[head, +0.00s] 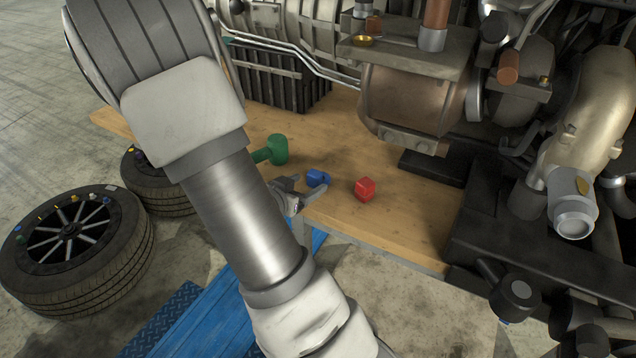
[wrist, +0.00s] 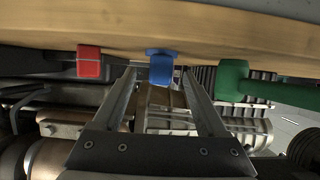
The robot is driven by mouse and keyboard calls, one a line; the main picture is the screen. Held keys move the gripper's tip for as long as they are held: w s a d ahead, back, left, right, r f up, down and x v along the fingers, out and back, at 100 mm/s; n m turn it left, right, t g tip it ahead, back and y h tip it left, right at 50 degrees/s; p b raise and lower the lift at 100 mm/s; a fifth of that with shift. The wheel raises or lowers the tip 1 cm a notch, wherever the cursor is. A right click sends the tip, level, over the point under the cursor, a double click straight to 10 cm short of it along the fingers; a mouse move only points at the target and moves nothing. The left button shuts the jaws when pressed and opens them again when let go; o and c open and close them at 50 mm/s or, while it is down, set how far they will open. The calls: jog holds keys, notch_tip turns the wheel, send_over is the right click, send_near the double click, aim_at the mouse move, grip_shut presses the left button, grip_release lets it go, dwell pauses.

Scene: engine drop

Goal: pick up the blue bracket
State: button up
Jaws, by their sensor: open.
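The blue bracket (head: 318,178) lies on the wooden table (head: 400,217) near its front edge. My gripper (head: 309,190) is open and empty, low over the table edge, with its fingers pointing at the bracket. In the wrist view the blue bracket (wrist: 161,68) is beyond the two spread fingertips (wrist: 158,72), about midway between them. I cannot tell whether the bracket reaches in between the tips. Part of my gripper is hidden behind my arm in the head view.
A red block (head: 365,189) lies to the right of the bracket, and a green hammer (head: 277,149) lies to the left. A large engine (head: 415,95) stands over the back and right of the table. Tyres (head: 75,245) lie on the floor at left.

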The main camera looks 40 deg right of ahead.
aim_at(311, 179)
jog(key=b+x, duration=0.1)
jog(key=x, duration=0.4)
jog(key=shift+w+d, duration=0.15)
jog(key=shift+d, duration=0.2)
jog(key=shift+r, duration=0.1)
grip_shut()
